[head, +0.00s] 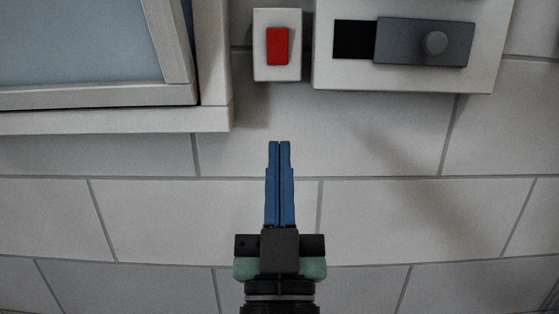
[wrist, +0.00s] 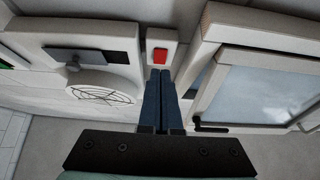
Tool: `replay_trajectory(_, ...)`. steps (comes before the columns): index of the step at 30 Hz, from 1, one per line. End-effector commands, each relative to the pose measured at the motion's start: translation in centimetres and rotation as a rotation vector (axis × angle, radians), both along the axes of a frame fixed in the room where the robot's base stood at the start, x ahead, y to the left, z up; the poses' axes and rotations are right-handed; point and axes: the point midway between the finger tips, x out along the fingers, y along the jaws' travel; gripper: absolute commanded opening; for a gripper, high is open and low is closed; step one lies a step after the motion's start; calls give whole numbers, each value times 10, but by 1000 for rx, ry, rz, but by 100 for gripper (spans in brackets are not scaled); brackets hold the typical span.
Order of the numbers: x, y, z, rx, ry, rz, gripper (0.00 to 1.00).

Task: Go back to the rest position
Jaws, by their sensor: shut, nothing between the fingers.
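My gripper (head: 279,145) has two blue fingers pressed together, with nothing between them. In the head view it points up the picture, in front of the tiled wall, below a red switch (head: 278,46) on a white plate (head: 263,73). A gap shows in the picture between the fingertips and the plate. In the wrist view the shut fingers (wrist: 160,74) point at the same red switch (wrist: 160,55), which shows just beyond the tips. I cannot tell from these views how far the fingers are from the wall.
A white-framed window (head: 217,117) is at upper left. At upper right a white panel (head: 345,75) carries a grey slider (head: 400,40) with a round knob beside a dark opening. The wrist view also shows a round vent (wrist: 102,86) and a dark window handle (wrist: 210,127). Lower wall tiles are bare.

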Motion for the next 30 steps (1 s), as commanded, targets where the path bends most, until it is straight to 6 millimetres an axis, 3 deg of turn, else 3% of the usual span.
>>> replay_trajectory(2, -2, 0, 7, 0, -8, 0, 0)
replay_trajectory(5, -13, 1, 42, -1, -48, 0, 0)
replay_trajectory(10, -55, 1, 122, -4, -134, -2, 0)
replay_trajectory(12, -72, 1, 145, -3, -160, -2, 0)
replay_trajectory(15, -89, 1, 163, -3, -182, -3, 0)
replay_trajectory(30, -94, 1, 167, -3, -185, -3, 0)
